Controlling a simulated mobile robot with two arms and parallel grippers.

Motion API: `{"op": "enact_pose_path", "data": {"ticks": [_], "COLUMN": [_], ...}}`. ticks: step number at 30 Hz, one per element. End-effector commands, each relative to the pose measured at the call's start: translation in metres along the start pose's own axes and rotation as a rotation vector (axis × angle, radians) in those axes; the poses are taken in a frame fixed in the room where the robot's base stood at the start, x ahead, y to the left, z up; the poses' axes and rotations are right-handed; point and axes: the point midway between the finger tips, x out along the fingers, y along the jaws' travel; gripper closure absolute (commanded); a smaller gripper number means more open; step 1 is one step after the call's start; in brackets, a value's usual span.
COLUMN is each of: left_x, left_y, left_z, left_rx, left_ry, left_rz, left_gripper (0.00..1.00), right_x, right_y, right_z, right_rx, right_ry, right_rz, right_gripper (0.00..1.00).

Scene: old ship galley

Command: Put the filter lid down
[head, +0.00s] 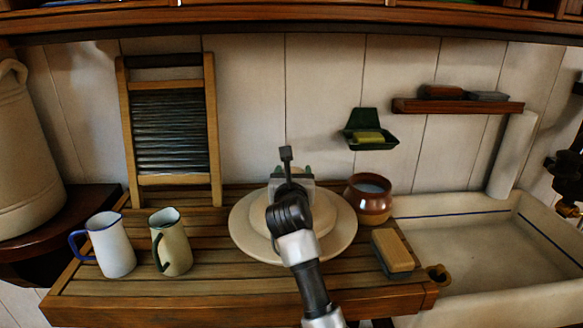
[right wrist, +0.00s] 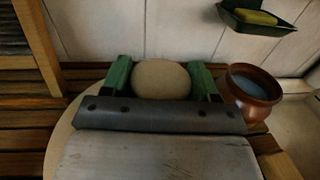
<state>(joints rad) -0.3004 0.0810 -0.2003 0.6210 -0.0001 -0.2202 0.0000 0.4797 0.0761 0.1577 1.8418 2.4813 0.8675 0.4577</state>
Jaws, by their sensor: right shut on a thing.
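The filter lid (head: 240,228) is a wide, round, cream disc with a raised middle and a knob. It lies level over the slatted wooden drainboard (head: 180,291); I cannot tell whether it touches the slats. My right gripper (head: 291,172) is over the lid's middle and hides part of it. In the right wrist view the green-padded fingers of the right gripper (right wrist: 162,82) are shut on the lid's rounded knob (right wrist: 161,78). The lid's rim (right wrist: 58,140) shows at the left there. My left gripper is not in view.
White (head: 112,246) and cream (head: 172,244) jugs stand left of the lid. A brown pot (head: 369,203) stands close behind right, a brush (head: 393,252) at right. A washboard (head: 171,128) leans behind. A stoneware jar (head: 25,160) stands far left, a sink (head: 480,250) right.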

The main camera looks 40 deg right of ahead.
Motion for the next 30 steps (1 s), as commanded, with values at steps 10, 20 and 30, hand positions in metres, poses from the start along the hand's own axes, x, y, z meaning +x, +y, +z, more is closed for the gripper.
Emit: {"op": "enact_pose_path", "data": {"ticks": [10,20,30], "left_x": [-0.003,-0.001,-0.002], "left_y": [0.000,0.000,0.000], "left_z": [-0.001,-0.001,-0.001], "left_rx": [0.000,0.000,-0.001], "left_ry": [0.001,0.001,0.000], "left_rz": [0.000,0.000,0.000], "left_gripper": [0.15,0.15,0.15], "right_x": [0.000,0.000,0.000], "right_y": [0.000,0.000,0.000], "right_z": [-0.030,-0.033,-0.037], "right_rx": [0.001,0.002,0.000], "right_ry": [-0.008,-0.007,0.002], "right_rz": [0.001,0.001,0.001], "right_gripper": [1.00,1.00,0.15]}}
